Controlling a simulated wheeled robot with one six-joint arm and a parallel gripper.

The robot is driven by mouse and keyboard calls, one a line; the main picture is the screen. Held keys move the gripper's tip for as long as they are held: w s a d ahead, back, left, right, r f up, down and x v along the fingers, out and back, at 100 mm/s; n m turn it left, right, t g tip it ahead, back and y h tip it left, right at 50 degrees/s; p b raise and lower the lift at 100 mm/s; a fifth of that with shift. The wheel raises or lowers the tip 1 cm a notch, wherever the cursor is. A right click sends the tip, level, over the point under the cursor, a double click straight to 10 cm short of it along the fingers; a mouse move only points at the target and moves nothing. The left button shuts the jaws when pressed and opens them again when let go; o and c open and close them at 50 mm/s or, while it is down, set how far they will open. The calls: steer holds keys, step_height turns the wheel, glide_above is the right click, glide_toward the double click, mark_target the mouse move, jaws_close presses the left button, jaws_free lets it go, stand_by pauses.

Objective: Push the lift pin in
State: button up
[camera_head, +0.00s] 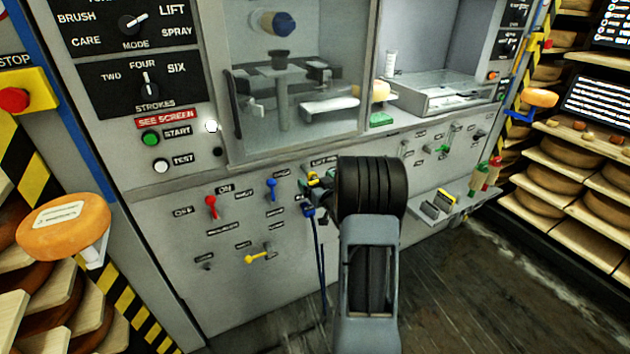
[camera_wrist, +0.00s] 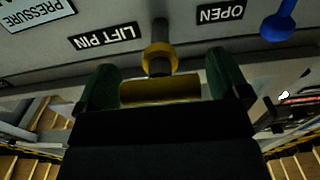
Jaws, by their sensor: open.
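The lift pin shows in the wrist view as a grey shaft with a yellow collar (camera_wrist: 159,58) coming out of the panel, beside the upside-down LIFT PIN label (camera_wrist: 105,38). A yellow crossbar (camera_wrist: 160,91) lies at its near end. My gripper (camera_wrist: 164,80) is open, with one dark green finger on each side of the crossbar and some gap to the collar. I cannot tell whether the fingers touch the bar. In the head view, a bit of yellow at the pin (camera_head: 313,178) shows left of my wrist, which hides most of the gripper.
A blue knob (camera_wrist: 279,24) stands near the OPEN label in the wrist view. In the head view, a blue plug with a hanging cable (camera_head: 308,210), a blue lever (camera_head: 271,187), a red lever (camera_head: 211,206) and a yellow lever (camera_head: 259,257) crowd the panel. Cheese shelves flank the machine.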

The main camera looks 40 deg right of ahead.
steer(key=shift+w+d, duration=0.1)
steer(key=shift+w, duration=0.3)
steer(key=shift+c, duration=0.4)
